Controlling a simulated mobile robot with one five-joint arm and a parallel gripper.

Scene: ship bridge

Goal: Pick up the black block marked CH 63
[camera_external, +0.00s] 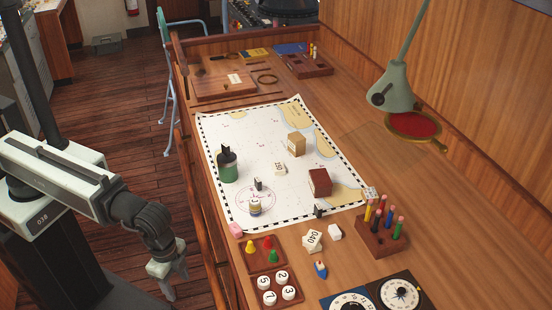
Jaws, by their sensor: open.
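Two small black pieces are on or by the white chart (215,135), and any CH 63 mark is too small to read. One small black block (318,211) stands at the chart's near edge, close to the dark red-brown block (319,182). The other small dark piece (258,184) stands on the chart near the pink compass rose and has a pale part. My gripper (169,292) is open and empty, pointing down at the lower left, outside the desk's railed left edge and well apart from both pieces.
A green pot (228,170), a tan block (296,144) and a small jar (255,208) stand on the chart. A peg holder (381,238) stands to the right, with trays of pawns and numbered discs (268,285) in front. A green lamp (391,92) overhangs the right side.

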